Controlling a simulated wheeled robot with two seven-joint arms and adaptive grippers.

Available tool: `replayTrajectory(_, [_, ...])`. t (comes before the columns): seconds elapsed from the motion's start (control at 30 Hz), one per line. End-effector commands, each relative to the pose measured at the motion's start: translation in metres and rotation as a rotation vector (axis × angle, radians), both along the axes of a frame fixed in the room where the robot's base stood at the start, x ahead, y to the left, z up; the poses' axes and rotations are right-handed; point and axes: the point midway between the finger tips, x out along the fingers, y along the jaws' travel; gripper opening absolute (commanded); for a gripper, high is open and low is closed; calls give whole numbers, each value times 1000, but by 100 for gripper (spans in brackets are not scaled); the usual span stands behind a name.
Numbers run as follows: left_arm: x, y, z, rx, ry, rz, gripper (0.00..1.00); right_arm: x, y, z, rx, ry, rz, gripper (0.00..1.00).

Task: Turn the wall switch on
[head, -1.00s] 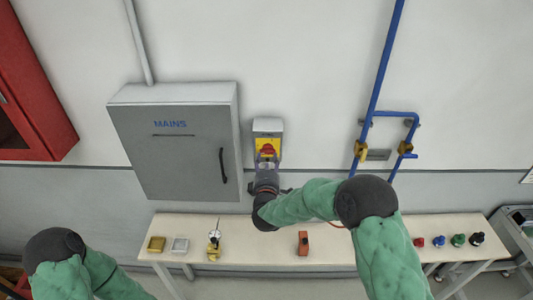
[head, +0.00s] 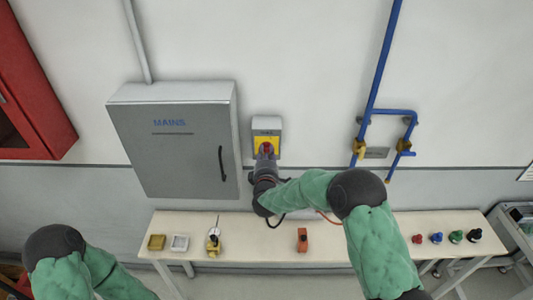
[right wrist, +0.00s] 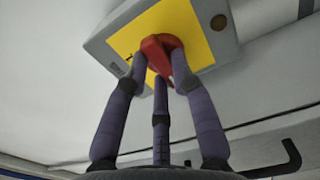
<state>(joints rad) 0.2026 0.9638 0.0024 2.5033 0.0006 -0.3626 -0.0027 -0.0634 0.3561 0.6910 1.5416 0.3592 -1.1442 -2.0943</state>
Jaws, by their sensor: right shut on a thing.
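The wall switch is a grey box (head: 267,124) with a yellow plate (head: 258,141) and a red knob (head: 267,147). It is fixed to the wall right of the MAINS cabinet. My right gripper (head: 266,154) reaches up to it from below and is shut on the red knob. In the right wrist view, three purple-grey fingers (right wrist: 157,78) close around the red knob (right wrist: 158,48) in front of the yellow plate (right wrist: 196,40). The fingers hide part of the knob, and I cannot tell its exact angle. My left arm shows at the lower left; its gripper is out of the picture.
The grey MAINS cabinet (head: 180,170) hangs close left of the switch. Blue pipes with yellow valves (head: 358,147) run on the wall to the right. A long table (head: 340,235) below carries small items, including an orange block (head: 302,240) and several coloured knobs.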

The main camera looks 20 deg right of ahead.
Motion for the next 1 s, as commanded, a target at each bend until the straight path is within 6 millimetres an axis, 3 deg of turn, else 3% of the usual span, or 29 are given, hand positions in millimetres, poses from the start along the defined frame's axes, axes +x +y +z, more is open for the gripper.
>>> replayTrajectory(0.37, [0,0,-16,0,0,0,75,0,0,-3,95,-27,2,0])
replayTrajectory(1.0, [0,0,-82,0,0,0,75,-1,-2,-6,644,-184,2,0])
